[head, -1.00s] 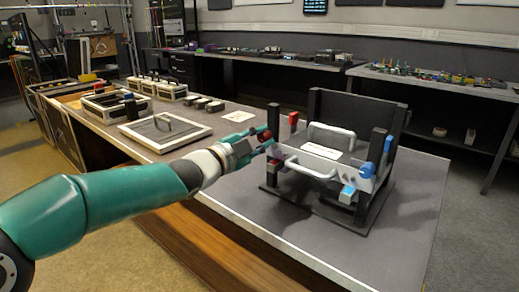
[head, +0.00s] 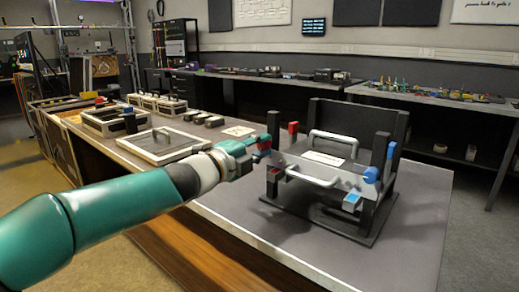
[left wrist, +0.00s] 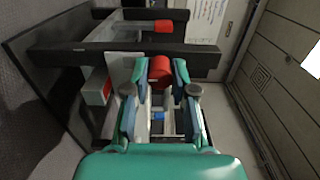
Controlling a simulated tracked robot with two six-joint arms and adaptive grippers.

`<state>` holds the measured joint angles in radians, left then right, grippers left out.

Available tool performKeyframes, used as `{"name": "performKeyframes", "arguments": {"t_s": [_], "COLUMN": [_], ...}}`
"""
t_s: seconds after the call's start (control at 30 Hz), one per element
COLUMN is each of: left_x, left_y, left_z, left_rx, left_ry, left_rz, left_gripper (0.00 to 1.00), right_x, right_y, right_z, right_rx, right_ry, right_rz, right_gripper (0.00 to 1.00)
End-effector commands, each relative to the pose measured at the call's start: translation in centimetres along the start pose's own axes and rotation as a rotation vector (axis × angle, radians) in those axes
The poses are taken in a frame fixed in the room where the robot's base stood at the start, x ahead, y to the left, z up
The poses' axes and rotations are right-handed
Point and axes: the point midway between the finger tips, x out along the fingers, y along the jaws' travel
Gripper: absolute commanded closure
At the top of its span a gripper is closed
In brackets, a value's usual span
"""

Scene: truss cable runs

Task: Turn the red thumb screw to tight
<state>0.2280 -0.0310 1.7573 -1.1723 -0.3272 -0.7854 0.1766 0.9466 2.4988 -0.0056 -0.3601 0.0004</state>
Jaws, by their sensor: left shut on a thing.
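The red thumb screw (left wrist: 160,70) is between the fingertips of my left gripper (left wrist: 161,78) in the left wrist view. In the head view the red screw (head: 264,141) shows at the tip of my left gripper (head: 258,147), on the left side of a grey device with white handles (head: 312,176) in a black stand. My left gripper is shut on the screw. A blue knob (head: 371,175) is at the device's right front. The screw's threads are hidden. My right gripper is not in view.
Black posts, one with a red block (head: 293,128) and one with a blue block (head: 390,152), rise around the device. A framed panel with a handle (head: 165,145) lies to the left on the table. The table's right front (head: 420,230) is clear.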

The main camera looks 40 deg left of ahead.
Motion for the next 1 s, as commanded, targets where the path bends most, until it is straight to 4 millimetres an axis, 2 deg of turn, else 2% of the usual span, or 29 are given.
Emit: {"name": "performKeyframes", "arguments": {"t_s": [0.03, 0.37, 0.4, 0.53, 0.87, 1.0], "left_x": [0.1, 0.1, 0.1, 0.1, -0.1, -1.2], "left_y": [0.6, 0.6, 0.6, 0.5, 0.2, 0.2], "left_z": [-0.3, -0.3, -0.3, -0.2, -0.1, 0.0], "left_rx": [0.005, 0.007, 0.007, 0.006, 0.005, 0.005], "left_ry": [0.006, 0.007, 0.007, 0.006, 0.002, 0.001], "left_rz": [0.011, 0.011, 0.011, 0.009, 0.004, 0.004], "left_gripper": [1.0, 1.0, 0.7, 0.5, 0.5, 0.5], "right_x": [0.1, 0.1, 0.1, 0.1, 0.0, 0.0], "right_y": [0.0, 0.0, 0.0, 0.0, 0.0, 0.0], "right_z": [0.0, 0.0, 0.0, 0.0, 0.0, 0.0], "right_rx": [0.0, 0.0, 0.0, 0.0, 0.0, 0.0], "right_ry": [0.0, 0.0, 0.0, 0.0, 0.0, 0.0], "right_rz": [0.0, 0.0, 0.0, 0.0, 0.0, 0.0], "right_gripper": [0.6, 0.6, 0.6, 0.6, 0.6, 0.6]}}
